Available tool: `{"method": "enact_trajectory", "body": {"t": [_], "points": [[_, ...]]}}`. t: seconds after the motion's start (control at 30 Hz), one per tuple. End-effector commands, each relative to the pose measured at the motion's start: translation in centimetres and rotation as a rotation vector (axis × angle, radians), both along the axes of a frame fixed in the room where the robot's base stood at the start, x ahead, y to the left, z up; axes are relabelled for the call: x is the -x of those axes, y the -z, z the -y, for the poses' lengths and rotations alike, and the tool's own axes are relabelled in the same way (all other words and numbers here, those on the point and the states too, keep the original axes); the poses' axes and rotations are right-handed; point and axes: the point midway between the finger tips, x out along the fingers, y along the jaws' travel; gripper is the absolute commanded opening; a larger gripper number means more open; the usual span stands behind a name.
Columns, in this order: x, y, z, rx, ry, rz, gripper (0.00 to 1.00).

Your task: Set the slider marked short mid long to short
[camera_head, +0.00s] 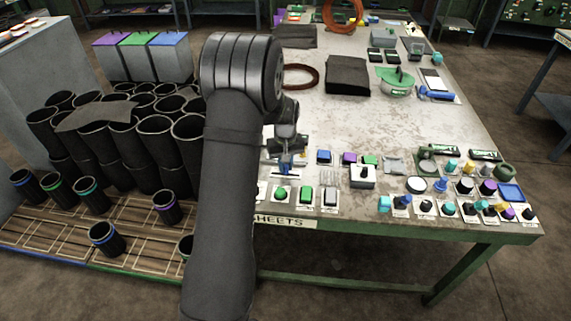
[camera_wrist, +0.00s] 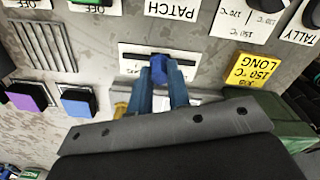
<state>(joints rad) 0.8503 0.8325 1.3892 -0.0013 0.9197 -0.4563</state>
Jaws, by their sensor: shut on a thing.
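The slider is a white plate (camera_wrist: 129,48) with a dark slot, seen upside down in the wrist view. Its blue knob (camera_wrist: 159,67) stands near the middle of the slot. My gripper (camera_wrist: 160,80) has its two blue fingers closed around the knob. The short, mid and long marks cannot be read, and the near part of the plate is hidden by the fingers. In the head view my gripper (camera_head: 286,168) is low over the table's left front part, and the arm and gripper hide most of the slider.
In the wrist view, a PATCH label (camera_wrist: 172,10), a yellow LONG label (camera_wrist: 251,70), a blue button (camera_wrist: 78,102) and a purple button (camera_wrist: 28,97) surround the slider. In the head view, several knobs and buttons crowd the table's (camera_head: 310,110) front right; black sleeves (camera_head: 155,135) stand left.

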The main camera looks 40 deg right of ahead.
Motion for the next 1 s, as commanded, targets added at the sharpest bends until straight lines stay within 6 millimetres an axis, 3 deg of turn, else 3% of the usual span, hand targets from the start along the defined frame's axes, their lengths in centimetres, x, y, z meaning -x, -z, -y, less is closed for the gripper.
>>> {"method": "enact_trajectory", "body": {"t": [0.27,0.53,0.57,0.63,1.0], "points": [[-2.4,0.0,-2.3,-0.001,-0.003,0.001,0.00],[-2.6,0.0,-2.6,-0.002,-0.001,0.003,0.00],[-2.6,0.0,-2.6,-0.002,-0.001,0.003,0.22],[-2.6,0.0,-2.5,-0.002,-0.001,0.003,0.36],[-2.5,-0.4,-2.4,0.000,-0.001,0.002,0.39]]}}
